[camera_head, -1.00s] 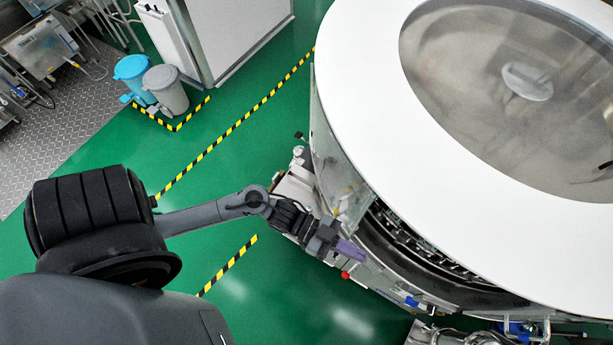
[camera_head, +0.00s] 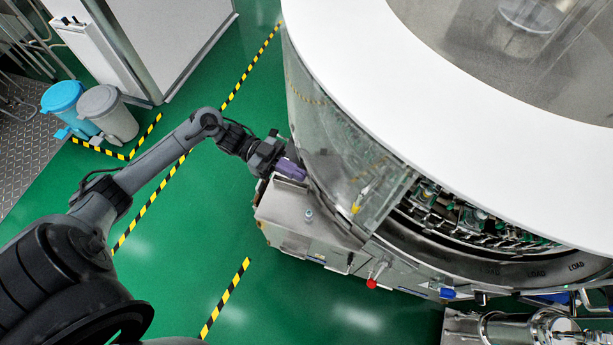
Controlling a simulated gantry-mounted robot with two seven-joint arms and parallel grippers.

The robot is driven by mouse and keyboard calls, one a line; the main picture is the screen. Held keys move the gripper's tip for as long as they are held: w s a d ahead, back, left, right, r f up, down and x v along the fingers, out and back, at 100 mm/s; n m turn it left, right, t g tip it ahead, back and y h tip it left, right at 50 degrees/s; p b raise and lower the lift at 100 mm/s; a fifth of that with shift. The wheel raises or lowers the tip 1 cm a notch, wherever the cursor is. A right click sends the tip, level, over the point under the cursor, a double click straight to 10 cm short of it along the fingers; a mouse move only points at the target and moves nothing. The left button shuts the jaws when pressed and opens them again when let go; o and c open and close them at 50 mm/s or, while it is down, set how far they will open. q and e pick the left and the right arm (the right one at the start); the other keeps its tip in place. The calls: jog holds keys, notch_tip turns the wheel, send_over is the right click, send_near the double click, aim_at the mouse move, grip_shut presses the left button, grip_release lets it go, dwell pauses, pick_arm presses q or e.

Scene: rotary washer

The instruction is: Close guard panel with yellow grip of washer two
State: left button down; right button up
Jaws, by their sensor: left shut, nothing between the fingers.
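The washer is the large round machine with a white top ring (camera_head: 350,75). Its clear curved guard panel (camera_head: 335,150) hangs below the ring on the left side. A yellow grip (camera_head: 356,208) sits low near the panel's right edge. Right of that edge the side is open and the inner carousel (camera_head: 450,210) shows. My left gripper (camera_head: 291,169) has purple fingers, shut and empty. It is at the panel's left part, well left of the yellow grip; whether it touches the panel I cannot tell. My right gripper is not in view.
A metal housing (camera_head: 295,215) juts out below the panel, with a red knob (camera_head: 372,284) to its right. Blue (camera_head: 62,97) and grey (camera_head: 108,112) bins and a white cabinet (camera_head: 165,45) stand at upper left. Green floor (camera_head: 180,260) is free at lower left.

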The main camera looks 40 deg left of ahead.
pick_arm(q)
jog(key=p+x, duration=0.1)
jog(key=x, duration=1.1)
jog(key=shift+d, duration=0.35)
